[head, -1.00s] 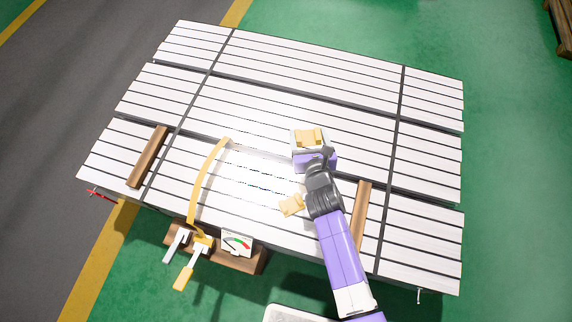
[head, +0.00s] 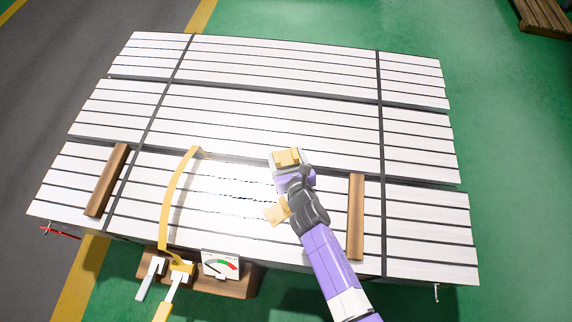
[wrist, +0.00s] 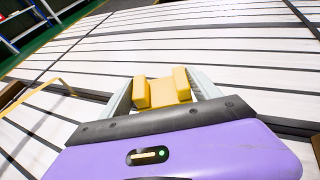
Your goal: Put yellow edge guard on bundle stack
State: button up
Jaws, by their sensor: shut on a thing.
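My gripper (head: 287,162) is shut on a yellow edge guard (head: 287,156) and holds it over the middle of the bundle stack (head: 250,110). In the wrist view the edge guard (wrist: 166,92) is a blocky yellow piece with two raised ends, between the light fingers. The bundle stack (wrist: 70,82) shows behind it as white layers with dark bands. I cannot tell how high the guard is above the stack. A second yellow piece (head: 276,212) shows just left of my arm near the stack's front part, partly hidden by the arm.
Brown wooden bars lie at the left (head: 108,180) and right (head: 356,217). A pallet (head: 545,18) stands at the far right on green floor.

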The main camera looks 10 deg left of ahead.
aim_at(286, 163)
jog(key=shift+f+b, duration=1.75)
jog(key=shift+f, duration=0.25)
jog(key=shift+f, duration=0.15)
jog(key=o, duration=1.3)
jog(key=shift+r, duration=0.2)
jog(key=p+v, duration=0.4)
jog(key=v, duration=0.8)
jog(key=shift+f, duration=0.1)
